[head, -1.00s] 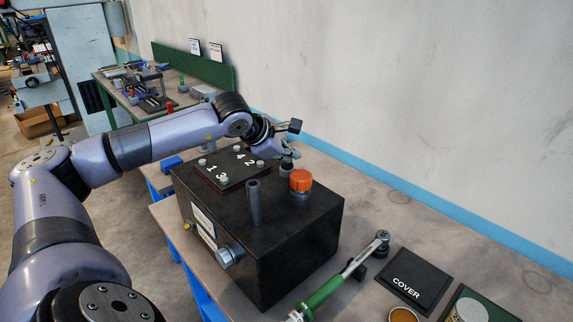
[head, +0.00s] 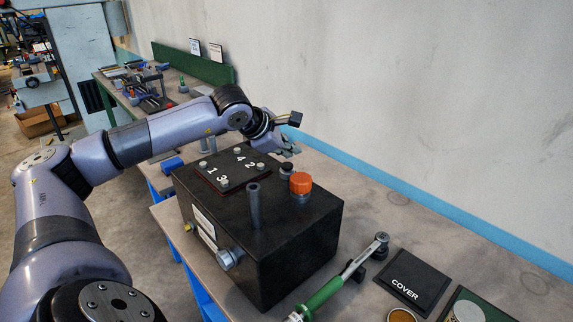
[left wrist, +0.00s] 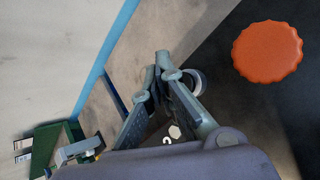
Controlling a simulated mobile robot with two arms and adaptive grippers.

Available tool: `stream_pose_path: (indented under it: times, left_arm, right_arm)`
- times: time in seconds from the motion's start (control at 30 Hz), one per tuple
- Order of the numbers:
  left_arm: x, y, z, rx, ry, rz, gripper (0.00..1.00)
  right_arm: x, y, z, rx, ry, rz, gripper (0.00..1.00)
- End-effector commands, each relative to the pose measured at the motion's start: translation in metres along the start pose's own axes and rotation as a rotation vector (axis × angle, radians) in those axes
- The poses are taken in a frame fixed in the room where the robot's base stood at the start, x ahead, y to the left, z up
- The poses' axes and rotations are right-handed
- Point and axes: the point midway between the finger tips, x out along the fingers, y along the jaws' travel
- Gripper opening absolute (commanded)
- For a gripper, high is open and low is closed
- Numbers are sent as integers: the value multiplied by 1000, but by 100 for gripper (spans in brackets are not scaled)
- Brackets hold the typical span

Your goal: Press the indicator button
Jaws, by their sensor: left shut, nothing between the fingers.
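A small dark round knob with a pale base (head: 287,170), apparently the indicator button, stands on top of the black box (head: 295,235), behind the orange cap (head: 301,183). My left gripper (head: 291,152) is shut and empty, just above and behind the knob; they look slightly apart. In the left wrist view the shut fingertips (left wrist: 163,68) partly cover a round, pale-rimmed part (left wrist: 198,82), likely the same knob. The orange cap also shows there at the upper right (left wrist: 267,51). I cannot tell whether the knob is pressed in. My right gripper is out of view.
A bolted plate with numbers (head: 234,175) and an upright dark tube (head: 254,205) are on the box top. A green-handled torque wrench (head: 340,280) and a black cover plate (head: 412,282) lie to the right on the bench.

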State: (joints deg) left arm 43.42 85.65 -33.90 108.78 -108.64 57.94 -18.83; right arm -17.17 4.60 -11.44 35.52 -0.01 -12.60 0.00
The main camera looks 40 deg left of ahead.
Motion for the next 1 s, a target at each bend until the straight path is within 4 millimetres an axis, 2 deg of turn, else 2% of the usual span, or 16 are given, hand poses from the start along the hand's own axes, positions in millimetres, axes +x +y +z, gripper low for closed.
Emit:
stream_pose_path:
  times: [0.5, 1.0]
  left_arm:
    - [-37, 27, 27, 0, 0, 0, 0]
    - [-36, 27, 27, 0, 0, 0, 0]
  right_arm:
    - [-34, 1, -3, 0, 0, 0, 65]
    - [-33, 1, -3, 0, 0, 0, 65]
